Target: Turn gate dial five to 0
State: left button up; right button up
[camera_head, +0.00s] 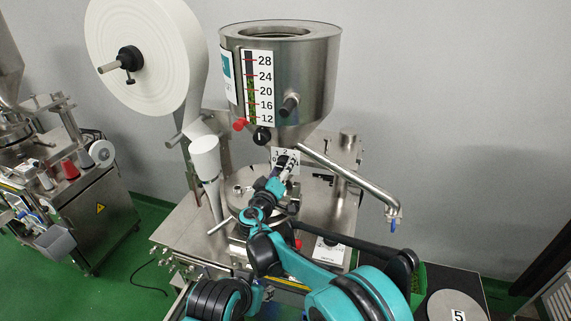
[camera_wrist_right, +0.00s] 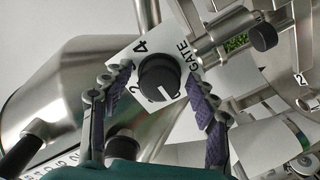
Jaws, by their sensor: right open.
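The gate dial, a black round knob (camera_wrist_right: 160,76) with a white pointer line, sits on a white plate (camera_wrist_right: 124,55) marked GATE. In the right wrist view, its pointer line runs toward the lower right; a 4 shows at upper left and a partly hidden 2 at lower left. I cannot read a number at the pointer's end. My right gripper (camera_wrist_right: 158,86) is open, with one finger on each side of the knob; contact is unclear. In the head view, my right gripper (camera_head: 285,166) is at the plate (camera_head: 280,153) below the hopper and covers much of the dial. My left gripper is not seen.
The steel hopper (camera_head: 305,75) with a level scale hangs just above. A white paper roll (camera_head: 155,45) is at upper left. A slanted steel pipe (camera_head: 350,180) runs to the right. A round plate marked 5 (camera_head: 440,304) is at lower right. Another machine stands at left.

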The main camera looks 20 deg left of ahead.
jog(key=shift+s+a+r, duration=0.1)
jog(key=shift+s, duration=0.2)
jog(key=shift+s+r, duration=0.1)
jog(key=shift+s, duration=0.05)
jog(key=c, duration=1.2)
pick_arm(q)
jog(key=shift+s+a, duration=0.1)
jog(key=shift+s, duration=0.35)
pick_arm(e)
jog(key=shift+o, duration=0.2)
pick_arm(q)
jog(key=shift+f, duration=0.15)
